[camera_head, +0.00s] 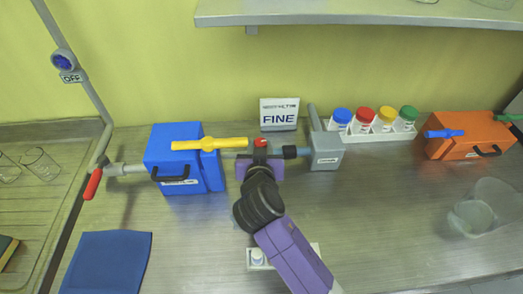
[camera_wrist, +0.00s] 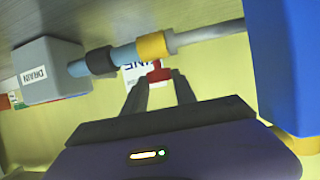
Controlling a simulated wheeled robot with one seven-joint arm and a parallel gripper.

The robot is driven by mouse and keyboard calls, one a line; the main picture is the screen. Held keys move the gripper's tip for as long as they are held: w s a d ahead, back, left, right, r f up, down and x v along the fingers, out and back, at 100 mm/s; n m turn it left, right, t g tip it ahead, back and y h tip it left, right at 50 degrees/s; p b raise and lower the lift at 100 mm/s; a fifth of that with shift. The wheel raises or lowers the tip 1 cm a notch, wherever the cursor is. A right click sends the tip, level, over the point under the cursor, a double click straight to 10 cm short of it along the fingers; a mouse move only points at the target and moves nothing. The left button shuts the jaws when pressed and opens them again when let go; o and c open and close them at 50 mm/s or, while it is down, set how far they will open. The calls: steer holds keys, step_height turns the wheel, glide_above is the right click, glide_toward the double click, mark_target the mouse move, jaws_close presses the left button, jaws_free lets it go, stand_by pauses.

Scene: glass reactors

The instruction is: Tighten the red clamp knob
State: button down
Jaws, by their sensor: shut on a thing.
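The small red clamp knob (camera_head: 261,142) shows at the tip of my gripper (camera_head: 260,153), between the blue box and the grey box. In the wrist view the red knob (camera_wrist: 160,75) sits between the two dark fingertips of my gripper (camera_wrist: 161,80), which are shut on it. The fingers hide part of the knob. Beside it runs a pipe joint with a blue hose (camera_wrist: 125,54), a black collar (camera_wrist: 101,60) and a yellow collar (camera_wrist: 152,46). The joint lies between the grey DRAIN box (camera_wrist: 52,68) and the blue box (camera_wrist: 288,60).
The blue box (camera_head: 165,148) carries a yellow handle (camera_head: 220,143) reaching toward my gripper. The grey box (camera_head: 327,152) stands close on the right. A FINE sign (camera_head: 279,114) stands behind. An orange box (camera_head: 460,135) and glassware (camera_head: 470,217) are at right.

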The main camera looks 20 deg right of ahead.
steer(key=shift+a+m+h+b, duration=0.1)
steer(key=shift+m+h+b, duration=0.2)
stand_by(0.4)
steer(key=c, duration=1)
jaws_free()
steer(key=b+v, duration=0.1)
steer(key=v, duration=0.6)
steer(key=shift+s+r+b, duration=0.25)
steer(key=shift+r+b, duration=0.05)
steer(key=shift+a, duration=0.15)
